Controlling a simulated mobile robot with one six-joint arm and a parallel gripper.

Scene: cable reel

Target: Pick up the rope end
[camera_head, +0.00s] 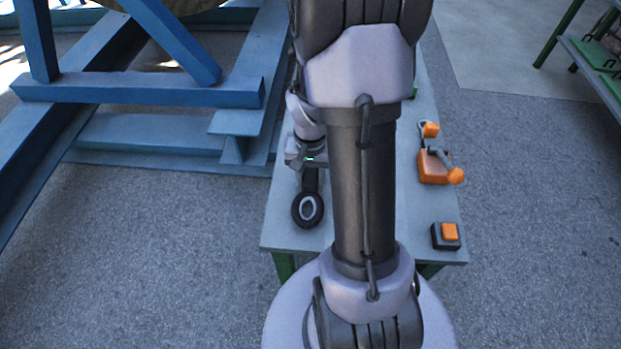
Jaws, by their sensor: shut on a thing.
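The rope end (298,212) is a dark eye loop with a pale grey ring inside it. It shows over the left part of the grey table, with its short dark neck running up to my gripper (308,164). My gripper is shut on the rope end at the neck. My own arm covers the middle of the table and part of the view beside the gripper. I cannot tell whether the loop touches the tabletop or hangs just above it.
The grey table (400,222) also bears an orange clamp-like tool (434,167) and a dark box with an orange button (447,235) on its right side. A large blue frame (140,90) stands at the left, close to the table. A green-legged rack (590,62) is at the far right.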

